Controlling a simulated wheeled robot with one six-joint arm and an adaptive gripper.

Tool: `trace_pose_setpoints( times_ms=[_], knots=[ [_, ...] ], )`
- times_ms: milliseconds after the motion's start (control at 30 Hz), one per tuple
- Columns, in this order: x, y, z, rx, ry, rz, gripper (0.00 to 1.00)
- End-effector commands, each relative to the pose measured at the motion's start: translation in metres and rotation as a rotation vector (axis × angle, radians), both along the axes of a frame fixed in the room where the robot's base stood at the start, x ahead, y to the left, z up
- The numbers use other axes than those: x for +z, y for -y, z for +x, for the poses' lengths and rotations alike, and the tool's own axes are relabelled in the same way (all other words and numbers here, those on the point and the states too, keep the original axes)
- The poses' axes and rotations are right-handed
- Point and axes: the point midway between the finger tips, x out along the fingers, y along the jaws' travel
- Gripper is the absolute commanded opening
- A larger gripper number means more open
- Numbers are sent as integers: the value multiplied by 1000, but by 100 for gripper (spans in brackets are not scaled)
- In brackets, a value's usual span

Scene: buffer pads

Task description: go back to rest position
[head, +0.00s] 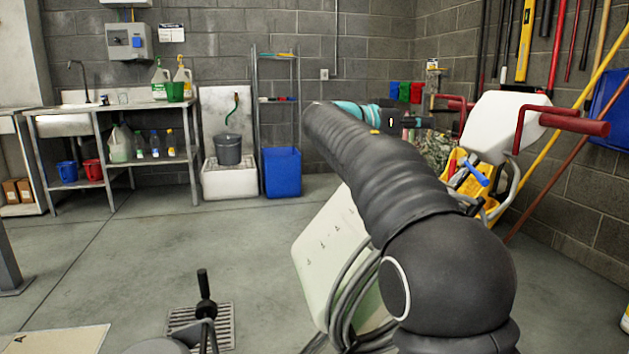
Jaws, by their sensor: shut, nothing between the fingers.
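My dark, ribbed arm rises from the bottom right to the middle of the head view and bends over to the right at its top. Beyond a teal band at the wrist, my gripper (414,122) points right, small and partly hidden behind the arm. It is shut with nothing between its fingers. It is up in the air, and I see it touching nothing.
A pale panel with looped cables stands behind my arm. A yellow mop bucket (487,208) and a white cart with red handles (498,125) are at the right. A blue bin (282,172), grey bucket (228,149) and sink bench (112,106) line the back wall. The left-middle floor is clear.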

Motion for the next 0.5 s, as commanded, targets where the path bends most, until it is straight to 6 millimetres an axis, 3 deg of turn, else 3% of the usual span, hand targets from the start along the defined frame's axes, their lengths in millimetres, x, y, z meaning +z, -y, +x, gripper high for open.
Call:
trace_pose_setpoints(
  times_ms=[67,233,500],
  knots=[
    [-2,10,-22,38,-103,67,0],
    [-34,18,-68,157,-341,220,0],
    [-94,5,-157,403,-627,440,0]
  ],
)
